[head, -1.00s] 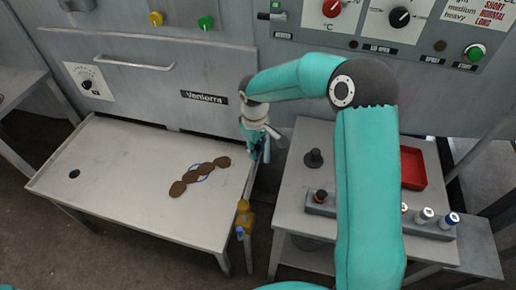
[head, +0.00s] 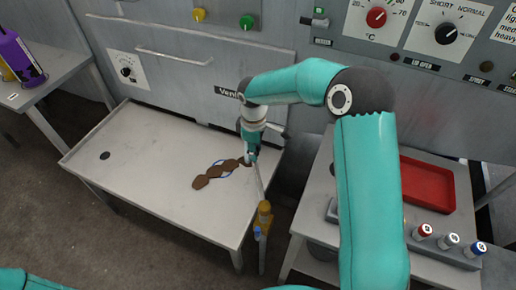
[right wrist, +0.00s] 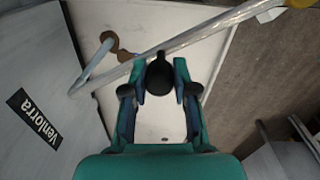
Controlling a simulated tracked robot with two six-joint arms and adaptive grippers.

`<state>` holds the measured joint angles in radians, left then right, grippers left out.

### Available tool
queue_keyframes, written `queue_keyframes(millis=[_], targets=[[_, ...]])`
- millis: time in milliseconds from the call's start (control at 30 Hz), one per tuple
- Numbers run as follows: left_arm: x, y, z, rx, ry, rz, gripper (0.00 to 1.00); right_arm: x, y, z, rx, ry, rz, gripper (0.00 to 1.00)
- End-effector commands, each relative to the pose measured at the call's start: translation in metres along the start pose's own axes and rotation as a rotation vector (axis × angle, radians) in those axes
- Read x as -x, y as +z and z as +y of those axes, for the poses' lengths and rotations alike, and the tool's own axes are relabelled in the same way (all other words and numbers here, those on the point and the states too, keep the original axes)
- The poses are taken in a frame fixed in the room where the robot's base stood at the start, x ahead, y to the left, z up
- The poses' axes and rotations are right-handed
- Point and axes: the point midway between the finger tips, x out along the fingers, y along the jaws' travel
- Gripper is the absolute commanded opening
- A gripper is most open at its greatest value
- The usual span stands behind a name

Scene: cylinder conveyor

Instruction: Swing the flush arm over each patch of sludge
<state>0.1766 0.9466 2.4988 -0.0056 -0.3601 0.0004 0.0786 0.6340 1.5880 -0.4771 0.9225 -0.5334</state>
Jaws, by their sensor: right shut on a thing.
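Several brown sludge patches (head: 214,174) lie in a joined row on the pale table, with a blue outline around the middle ones. The flush arm (head: 259,183) is a thin metal tube running from a brass-coloured post at the table's right edge. In the right wrist view the flush arm (right wrist: 190,36) crosses above the table, and its bent end reaches a sludge patch (right wrist: 109,37). My right gripper (head: 250,158) is shut on the flush arm's black knob (right wrist: 159,76), beside the right end of the row, which it partly hides. My left gripper is out of view.
The table (head: 150,140) has a dark drain hole (head: 104,156) at left and is otherwise clear. A red tray (head: 427,186) and capped bottles (head: 450,241) stand on the right-hand table. The control panel (head: 410,30) rises behind. A purple bottle (head: 18,55) stands at far left.

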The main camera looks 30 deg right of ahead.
Motion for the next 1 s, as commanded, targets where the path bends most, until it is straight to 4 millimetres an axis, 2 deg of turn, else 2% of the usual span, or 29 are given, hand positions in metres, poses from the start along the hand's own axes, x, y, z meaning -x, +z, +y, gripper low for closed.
queue_keyframes(millis=[400, 433, 567, 600, 867, 1000], targets=[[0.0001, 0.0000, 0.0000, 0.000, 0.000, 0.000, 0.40, 0.0012, -0.0012, 0.0010, 0.004, 0.004, 0.008, 0.00], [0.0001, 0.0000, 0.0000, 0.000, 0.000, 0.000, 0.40, 0.0013, -0.0011, 0.0011, 0.003, 0.004, 0.008, 0.30], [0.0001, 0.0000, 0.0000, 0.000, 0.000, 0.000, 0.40, 0.0010, -0.0006, 0.0010, 0.003, 0.004, 0.007, 0.51], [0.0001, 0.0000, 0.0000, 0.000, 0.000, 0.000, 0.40, 0.0009, -0.0003, 0.0009, 0.003, 0.003, 0.006, 0.54], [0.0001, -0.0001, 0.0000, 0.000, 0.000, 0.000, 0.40, 0.0006, 0.0007, 0.0006, 0.003, 0.002, 0.004, 0.54], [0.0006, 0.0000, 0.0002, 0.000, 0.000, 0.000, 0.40, 0.0066, 0.0003, 0.0011, 0.003, 0.003, 0.005, 0.54]])
